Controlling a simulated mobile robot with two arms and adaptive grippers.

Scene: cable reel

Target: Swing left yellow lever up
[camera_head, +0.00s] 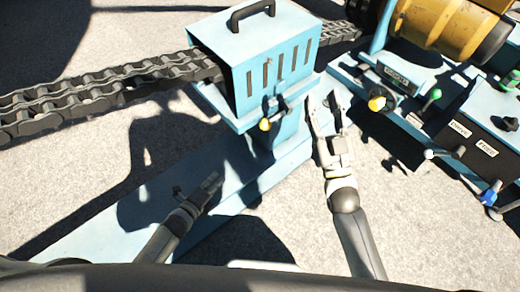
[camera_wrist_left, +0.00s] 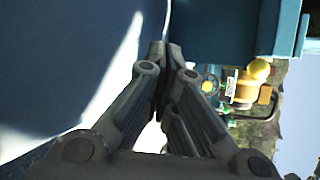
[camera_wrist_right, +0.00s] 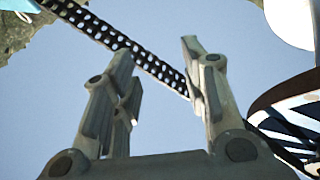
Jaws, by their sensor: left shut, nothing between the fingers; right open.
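The left yellow lever (camera_head: 265,125) sticks out from the blue stand under the chain box, its yellow knob at the lower left end of a short dark rod. A second yellow-knobbed lever (camera_head: 377,104) is on the blue machine to the right. My left gripper (camera_head: 213,180) is shut and empty, to the left of and nearer than the left yellow lever, apart from it. Its closed fingertips also show in the left wrist view (camera_wrist_left: 163,50). My right gripper (camera_head: 324,103) is open and empty, to the right of the left lever. Its spread fingers fill the right wrist view (camera_wrist_right: 156,55).
A light-blue box (camera_head: 265,60) with a black handle stands over the stand, and a heavy chain (camera_head: 100,92) runs through it. Green (camera_head: 432,95) and blue (camera_head: 489,197) knobbed levers stand right. A yellow drum (camera_head: 440,25) is at the back. Bare floor lies at lower right.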

